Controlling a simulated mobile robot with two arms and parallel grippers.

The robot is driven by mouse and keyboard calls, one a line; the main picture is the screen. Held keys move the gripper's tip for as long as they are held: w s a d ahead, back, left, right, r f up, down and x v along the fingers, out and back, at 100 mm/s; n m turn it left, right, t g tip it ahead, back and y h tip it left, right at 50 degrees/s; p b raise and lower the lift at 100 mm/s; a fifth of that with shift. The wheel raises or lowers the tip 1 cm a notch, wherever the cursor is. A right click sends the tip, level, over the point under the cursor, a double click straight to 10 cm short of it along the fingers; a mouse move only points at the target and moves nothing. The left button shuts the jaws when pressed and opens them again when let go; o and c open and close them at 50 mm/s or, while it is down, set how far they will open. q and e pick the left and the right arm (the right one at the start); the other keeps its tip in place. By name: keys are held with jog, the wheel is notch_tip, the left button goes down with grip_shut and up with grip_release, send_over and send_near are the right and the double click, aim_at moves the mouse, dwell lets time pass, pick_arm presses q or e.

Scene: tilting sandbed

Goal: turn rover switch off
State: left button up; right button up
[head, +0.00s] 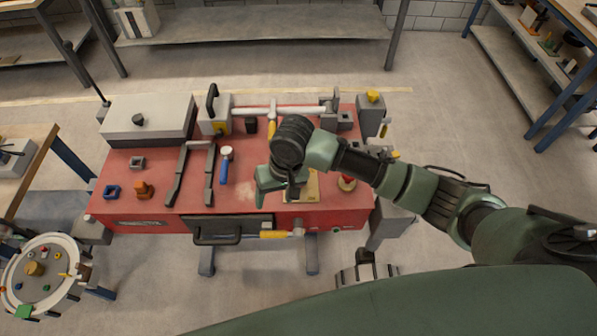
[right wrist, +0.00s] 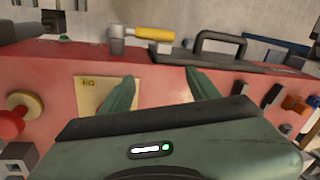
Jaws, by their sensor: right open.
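I cannot pick out a rover or its switch with certainty. A red bench (head: 240,207) in the head view carries many fittings. A red knob on a pale round base (head: 347,183) is at its right; it also shows at the left of the right wrist view (right wrist: 14,118). A yellowish plate (head: 311,190) lies beside it, partly hidden by my gripper; it shows in the right wrist view (right wrist: 88,93). My right gripper (head: 272,192) is open and empty over the bench, its two green fingers apart in the wrist view (right wrist: 160,78). My left gripper is out of view.
A grey box (head: 150,117) stands at back left, a round table (head: 45,280) at lower left. Floor behind the bench is clear.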

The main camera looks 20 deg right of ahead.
jog(key=w+d+r+m, duration=0.1)
jog(key=w+d+r, duration=0.1)
jog(key=w+d+r+m+h, duration=0.1)
jog(key=d, duration=0.2)
jog(key=w+d+r+m+h, duration=0.1)
jog(key=w+d+r, duration=0.1)
jog(key=d, duration=0.1)
jog(key=shift+w+r+m+g, duration=0.3)
jog(key=shift+g, duration=0.1)
notch_tip(320, 180, down, 8)
jog(key=shift+r+p, duration=0.2)
jog(key=shift+p, duration=0.9)
grip_shut()
